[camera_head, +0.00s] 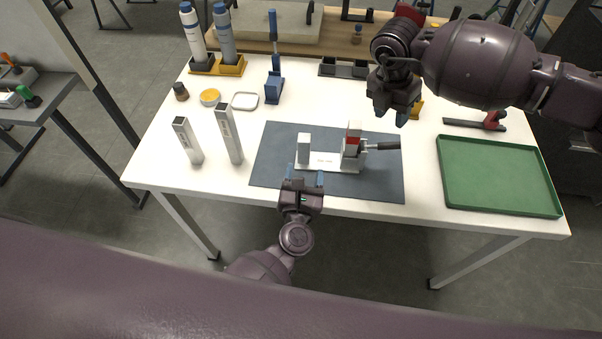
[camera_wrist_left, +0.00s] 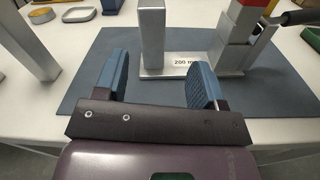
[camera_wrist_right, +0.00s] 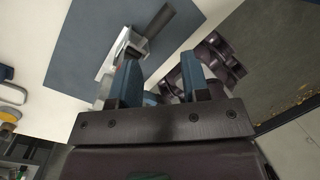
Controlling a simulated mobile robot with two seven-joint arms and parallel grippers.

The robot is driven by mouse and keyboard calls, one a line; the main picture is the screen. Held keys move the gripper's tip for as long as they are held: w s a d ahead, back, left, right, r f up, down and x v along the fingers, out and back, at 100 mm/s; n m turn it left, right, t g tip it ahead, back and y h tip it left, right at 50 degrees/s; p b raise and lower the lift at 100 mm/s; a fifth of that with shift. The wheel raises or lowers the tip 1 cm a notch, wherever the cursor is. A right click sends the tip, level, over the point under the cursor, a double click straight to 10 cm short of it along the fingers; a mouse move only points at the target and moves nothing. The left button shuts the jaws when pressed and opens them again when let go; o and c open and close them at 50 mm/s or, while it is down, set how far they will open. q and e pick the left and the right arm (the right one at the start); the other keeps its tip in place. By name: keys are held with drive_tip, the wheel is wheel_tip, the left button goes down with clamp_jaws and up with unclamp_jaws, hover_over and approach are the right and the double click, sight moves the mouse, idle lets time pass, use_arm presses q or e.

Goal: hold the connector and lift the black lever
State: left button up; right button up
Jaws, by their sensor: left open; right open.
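The connector is a silver fixture with a flat base (camera_head: 322,162) labelled 200 mm, a post (camera_head: 304,148) at its left end and a stepped block (camera_head: 352,152) with a red part (camera_head: 353,131) at its right end. The black lever (camera_head: 383,146) sticks out to the right from the block, about level. My left gripper (camera_head: 305,176) is open at the near side of the base; the left wrist view shows the post (camera_wrist_left: 152,38) ahead, between the fingers in the picture. My right gripper (camera_head: 389,113) is open and empty above and behind the lever, which also shows in the right wrist view (camera_wrist_right: 174,20).
The fixture stands on a dark blue mat (camera_head: 270,165) on the white table (camera_head: 420,180). Two silver bars (camera_head: 229,134) stand left of the mat. A green tray (camera_head: 497,178) is at the right. A blue tool (camera_head: 274,90), a yellow container (camera_head: 210,97) and bottles (camera_head: 192,35) stand further back.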

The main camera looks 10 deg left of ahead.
sight(305, 140)
use_arm(q)
drive_tip(key=shift+a+n+y, duration=0.35)
drive_tip(key=shift+n+y, duration=0.05)
drive_tip(key=shift+n, duration=0.6)
drive_tip(key=shift+w+n, duration=0.15)
drive_tip(key=shift+n, duration=0.15)
drive_tip(key=w, duration=0.7)
drive_tip(key=w+a, duration=0.1)
drive_tip(key=w, duration=0.2)
drive_tip(key=shift+w, duration=0.25)
drive_tip(key=shift+c, duration=0.3)
